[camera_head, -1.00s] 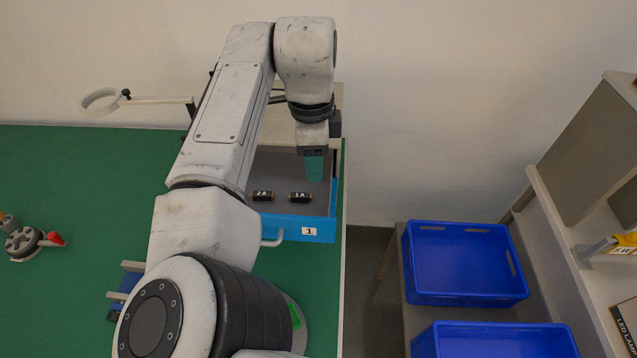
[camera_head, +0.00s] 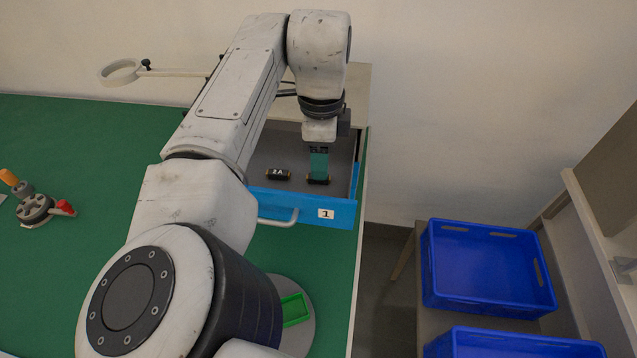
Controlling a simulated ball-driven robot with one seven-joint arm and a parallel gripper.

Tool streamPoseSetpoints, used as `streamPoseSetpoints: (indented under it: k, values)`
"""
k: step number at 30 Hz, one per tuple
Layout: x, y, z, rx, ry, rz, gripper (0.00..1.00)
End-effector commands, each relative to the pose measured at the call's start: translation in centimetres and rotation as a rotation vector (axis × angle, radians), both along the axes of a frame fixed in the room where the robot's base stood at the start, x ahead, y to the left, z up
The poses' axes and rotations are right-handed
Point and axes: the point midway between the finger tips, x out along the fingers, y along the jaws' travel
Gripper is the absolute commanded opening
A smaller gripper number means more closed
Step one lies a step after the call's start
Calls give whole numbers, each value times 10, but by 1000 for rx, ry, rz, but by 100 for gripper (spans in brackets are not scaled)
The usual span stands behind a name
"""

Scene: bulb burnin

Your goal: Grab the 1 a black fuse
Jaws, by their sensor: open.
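The 1 A black fuse (camera_head: 318,181) lies in the open blue-fronted drawer (camera_head: 352,210), which bears a label 1. Its label is covered now by my gripper. My gripper (camera_head: 318,176) points down into the drawer with its open jaws at this fuse; I cannot tell whether they touch it. The 2 A black fuse (camera_head: 278,174) lies to the left of it in the same drawer, apart from the gripper.
The green worktop (camera_head: 70,145) holds a dark round fixture (camera_head: 35,208) with orange and red handles at the left. A magnifier ring (camera_head: 120,72) stands at the back. Blue crates (camera_head: 488,268) (camera_head: 515,343) stand at the right, across a gap.

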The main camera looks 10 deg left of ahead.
Motion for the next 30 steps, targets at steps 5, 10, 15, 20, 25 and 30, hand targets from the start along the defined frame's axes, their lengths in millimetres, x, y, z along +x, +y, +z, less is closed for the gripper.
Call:
streamPoseSetpoints:
  k: [5,10,15,20,25,30]
  values:
    - [-1,5,-26,2,0,0,47]
    - [-1,4,-39,1,0,0,47]
    - [-1,4,-41,-1,0,1,47]
    - [-1,4,-40,-1,0,1,47]
    - [-1,4,-40,-1,0,1,34]
    - [-1,4,-40,-1,0,0,18]
